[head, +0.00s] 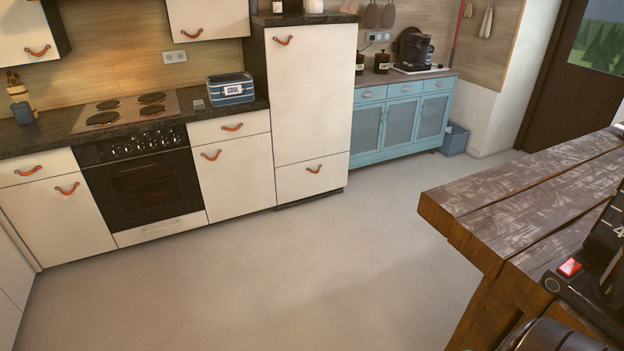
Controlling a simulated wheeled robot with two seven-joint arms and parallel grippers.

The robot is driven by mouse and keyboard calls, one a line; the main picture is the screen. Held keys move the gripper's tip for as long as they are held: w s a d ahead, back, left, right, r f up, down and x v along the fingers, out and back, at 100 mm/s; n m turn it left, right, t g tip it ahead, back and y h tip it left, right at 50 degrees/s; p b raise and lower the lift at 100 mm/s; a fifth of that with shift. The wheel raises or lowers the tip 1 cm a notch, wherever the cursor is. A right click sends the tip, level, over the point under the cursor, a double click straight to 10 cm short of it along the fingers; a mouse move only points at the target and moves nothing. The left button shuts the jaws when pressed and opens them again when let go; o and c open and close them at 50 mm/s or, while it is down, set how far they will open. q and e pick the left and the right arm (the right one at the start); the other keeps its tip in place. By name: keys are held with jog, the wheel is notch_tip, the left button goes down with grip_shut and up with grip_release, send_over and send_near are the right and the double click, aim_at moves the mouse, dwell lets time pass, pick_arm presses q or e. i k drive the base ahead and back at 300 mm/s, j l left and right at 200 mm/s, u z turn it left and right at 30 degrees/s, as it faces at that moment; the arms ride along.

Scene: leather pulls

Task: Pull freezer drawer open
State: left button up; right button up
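A tall white fridge cabinet (312,95) with a leather pull near its top stands at the back, right of the counter. Below its large door is a low white drawer front (312,178), which appears to be the freezer drawer. The drawer sits flush with the cabinet and looks closed. Neither of my grippers shows in the head view. Part of my own dark body fills the lower right corner.
A wooden table (530,200) juts in from the right. Open grey floor (260,275) lies before the cabinets. A black oven (146,190) and white cupboards stand left of the fridge. A blue sideboard (400,122) and a blue bin (454,139) stand to its right.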

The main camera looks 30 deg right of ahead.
aim_at(298, 181)
jog(key=i+l+z, duration=0.4)
jog(key=i, duration=0.75)
jog(key=i+z, duration=0.45)
jog(key=i, duration=0.7)
jog(key=i+l+z, duration=0.15)
jog(key=i+z, duration=0.65)
jog(key=i, duration=0.15)
jog(key=i+j+z, duration=0.15)
jog(key=i+z, duration=0.3)
jog(key=i+l+u, duration=0.35)
jog(key=i, duration=0.15)
jog(key=i+l+u, duration=0.35)
jog(key=i+l, duration=0.15)
